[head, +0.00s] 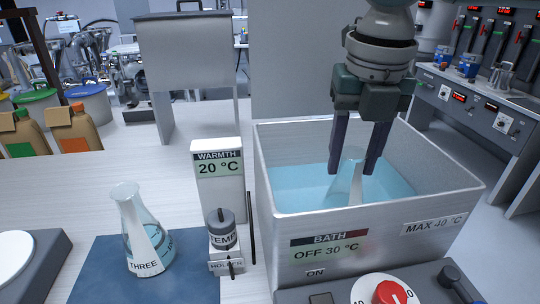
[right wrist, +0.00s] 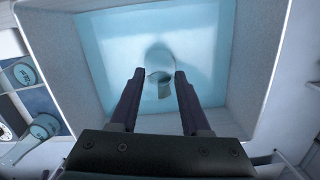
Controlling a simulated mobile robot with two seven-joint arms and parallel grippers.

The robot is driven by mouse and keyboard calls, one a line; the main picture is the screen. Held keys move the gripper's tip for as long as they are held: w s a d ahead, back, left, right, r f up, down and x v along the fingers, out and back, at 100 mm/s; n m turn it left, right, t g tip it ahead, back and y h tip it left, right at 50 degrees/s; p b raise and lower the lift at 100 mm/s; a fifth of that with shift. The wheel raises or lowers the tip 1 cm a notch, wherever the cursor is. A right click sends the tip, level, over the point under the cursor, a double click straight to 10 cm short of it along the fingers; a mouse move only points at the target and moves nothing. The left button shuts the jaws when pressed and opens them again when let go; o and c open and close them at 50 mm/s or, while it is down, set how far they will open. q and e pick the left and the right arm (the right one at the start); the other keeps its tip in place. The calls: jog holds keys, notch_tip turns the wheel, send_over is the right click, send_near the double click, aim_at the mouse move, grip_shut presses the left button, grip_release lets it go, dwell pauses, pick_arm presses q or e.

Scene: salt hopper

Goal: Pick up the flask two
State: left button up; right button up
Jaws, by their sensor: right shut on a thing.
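A clear conical flask (head: 345,180) stands in the blue water of the bath (head: 300,225), its lower part hidden by the bath's front wall. No number can be read on it. My right gripper (head: 354,165) reaches down into the bath, its two fingers on either side of the flask's neck, shut on it. In the right wrist view the flask (right wrist: 160,86) shows from above between the fingertips (right wrist: 159,73). Another flask (head: 145,235), labelled THREE, stands on the blue mat at the left. My left gripper is not in view.
A WARMTH display (head: 219,180) reading 20 °C and a TEMP piece in a holder (head: 222,235) stand just left of the bath. The bath front reads OFF 30 °C, above a red knob (head: 392,293). The blue mat (head: 110,265) has bare room.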

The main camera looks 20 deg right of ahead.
grip_shut()
dwell(0.8)
